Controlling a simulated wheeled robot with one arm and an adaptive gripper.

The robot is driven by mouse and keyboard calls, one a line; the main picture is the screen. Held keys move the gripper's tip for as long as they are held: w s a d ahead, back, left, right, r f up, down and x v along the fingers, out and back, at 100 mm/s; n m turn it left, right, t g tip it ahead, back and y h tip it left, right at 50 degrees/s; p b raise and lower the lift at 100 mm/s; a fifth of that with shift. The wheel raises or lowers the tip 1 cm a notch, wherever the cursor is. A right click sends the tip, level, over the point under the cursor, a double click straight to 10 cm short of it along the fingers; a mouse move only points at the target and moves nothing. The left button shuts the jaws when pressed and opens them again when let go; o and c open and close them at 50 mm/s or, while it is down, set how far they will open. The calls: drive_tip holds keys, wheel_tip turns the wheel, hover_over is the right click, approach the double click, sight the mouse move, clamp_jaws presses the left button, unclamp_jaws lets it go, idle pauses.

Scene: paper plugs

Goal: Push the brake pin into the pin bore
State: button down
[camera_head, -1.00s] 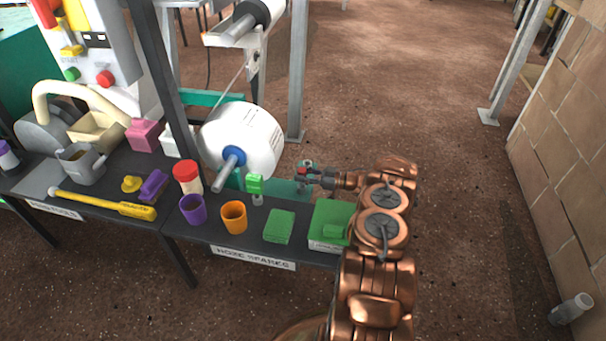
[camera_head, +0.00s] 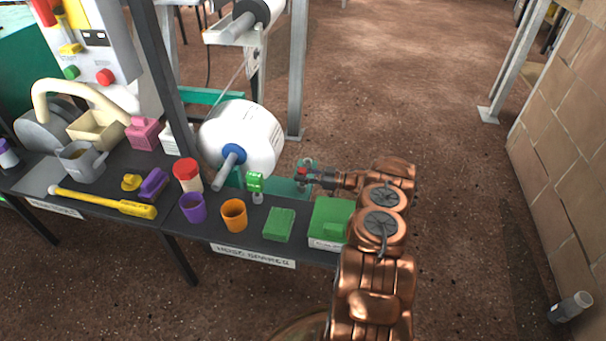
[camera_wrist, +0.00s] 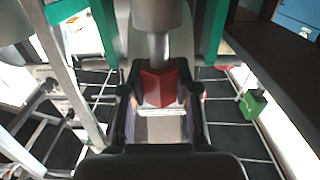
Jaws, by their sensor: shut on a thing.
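My gripper (camera_head: 305,175) is beside the green base of the white roll stand, to the right of the roll. In the wrist view, my gripper (camera_wrist: 160,95) is shut on a red block-like part (camera_wrist: 158,84), which I take to be the head of the brake pin. It also shows as a small red spot in the head view (camera_head: 302,172). A grey metal cylinder with a narrower end (camera_wrist: 158,45) lies directly beyond the red part; I cannot tell whether it is part of the pin or of the stand. The pin bore cannot be made out.
The white roll (camera_head: 252,138) with its blue hub (camera_head: 233,153) stands left of my gripper. A small green-topped piece (camera_head: 255,182), an orange cup (camera_head: 234,215), a green sponge (camera_head: 279,225) and a green box (camera_head: 330,215) are on the dark table.

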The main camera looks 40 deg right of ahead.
sight(303, 184)
drive_tip(key=shift+f, duration=1.6)
drive_tip(key=c, duration=0.8)
unclamp_jaws()
drive_tip(key=shift+o, duration=0.2)
drive_tip(key=shift+s, duration=0.1)
drive_tip(key=v, duration=1.1)
drive_tip(key=shift+s+d, duration=0.3)
drive_tip(key=shift+r, duration=0.1)
wheel_tip(303, 184, up, 10)
